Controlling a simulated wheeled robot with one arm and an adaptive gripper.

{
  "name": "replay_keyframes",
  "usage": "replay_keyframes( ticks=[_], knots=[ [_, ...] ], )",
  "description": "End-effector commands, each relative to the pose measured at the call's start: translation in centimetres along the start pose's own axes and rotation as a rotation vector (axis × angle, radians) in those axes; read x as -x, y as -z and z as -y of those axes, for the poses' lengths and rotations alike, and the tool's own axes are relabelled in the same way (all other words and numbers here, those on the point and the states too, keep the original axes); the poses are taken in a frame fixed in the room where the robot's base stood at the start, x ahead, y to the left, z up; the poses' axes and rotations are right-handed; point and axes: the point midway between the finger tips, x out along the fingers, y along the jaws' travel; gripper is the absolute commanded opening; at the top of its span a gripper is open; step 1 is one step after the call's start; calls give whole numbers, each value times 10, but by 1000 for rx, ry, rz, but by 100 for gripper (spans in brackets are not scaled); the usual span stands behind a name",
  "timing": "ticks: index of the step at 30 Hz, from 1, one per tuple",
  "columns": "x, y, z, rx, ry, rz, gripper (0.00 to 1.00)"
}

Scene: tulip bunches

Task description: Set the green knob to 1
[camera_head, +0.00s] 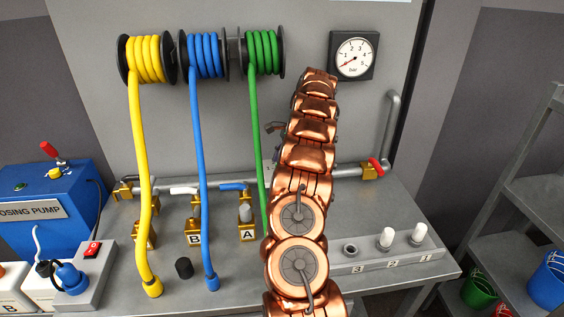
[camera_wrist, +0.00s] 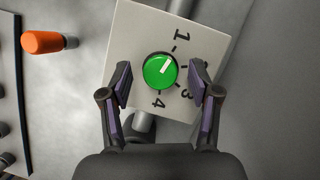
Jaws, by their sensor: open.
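In the wrist view, a round green knob (camera_wrist: 154,80) sits on a pale square plate (camera_wrist: 136,30). The plate shows the black digits 1, 3 and 4; the spot between 1 and 3 is partly covered by my right finger. The knob's white mark points up and right, between the 1 and the right finger. My gripper (camera_wrist: 161,80) is open, with one finger on each side of the knob and a visible gap on both sides. In the head view I cannot make out the knob, and my copper arm covers part of the bench.
An orange handle (camera_wrist: 42,42) lies left of the plate in the wrist view. In the head view, yellow (camera_head: 147,200), blue (camera_head: 201,150) and green (camera_head: 256,140) hoses hang from reels. A pressure gauge (camera_head: 354,56) is on the wall panel. White pegs (camera_head: 419,233) stand at the bench's right.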

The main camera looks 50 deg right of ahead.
Motion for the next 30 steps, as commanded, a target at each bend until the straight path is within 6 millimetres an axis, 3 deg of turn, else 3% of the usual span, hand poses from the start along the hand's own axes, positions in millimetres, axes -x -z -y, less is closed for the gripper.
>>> replay_keyframes(
  ticks=[11, 30],
  knots=[
    [2, 0, -1, -57, 25, 1, 62],
    [1, -2, -4, -338, 136, 1, 62]
  ],
)
